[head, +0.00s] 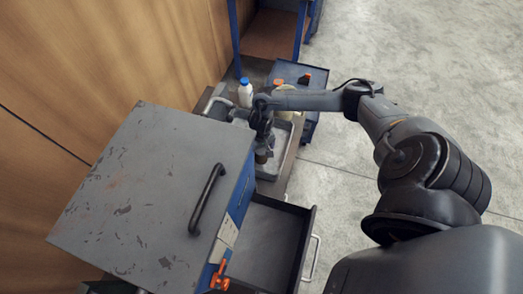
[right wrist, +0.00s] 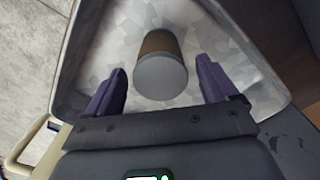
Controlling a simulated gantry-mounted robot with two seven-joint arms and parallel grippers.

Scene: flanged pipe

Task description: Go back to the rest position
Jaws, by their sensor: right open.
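My right gripper (head: 262,142) is over a grey metal tray (head: 268,174) beyond the cabinet in the head view. In the right wrist view its two dark purple fingers are spread open (right wrist: 162,70). A short cylinder with a grey end face and brownish side (right wrist: 161,72) stands in the tray, between the fingers in the picture. Gaps show on both sides, so the fingers are apart from it. I cannot tell how far below the fingertips it sits. My left gripper is not in view.
A grey-topped cabinet (head: 140,185) with a black handle (head: 207,198) stands near the tray. Its drawer (head: 275,238) is pulled open. A white bottle with a blue cap (head: 245,95) stands behind the tray. Concrete floor (head: 430,65) is clear on the right.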

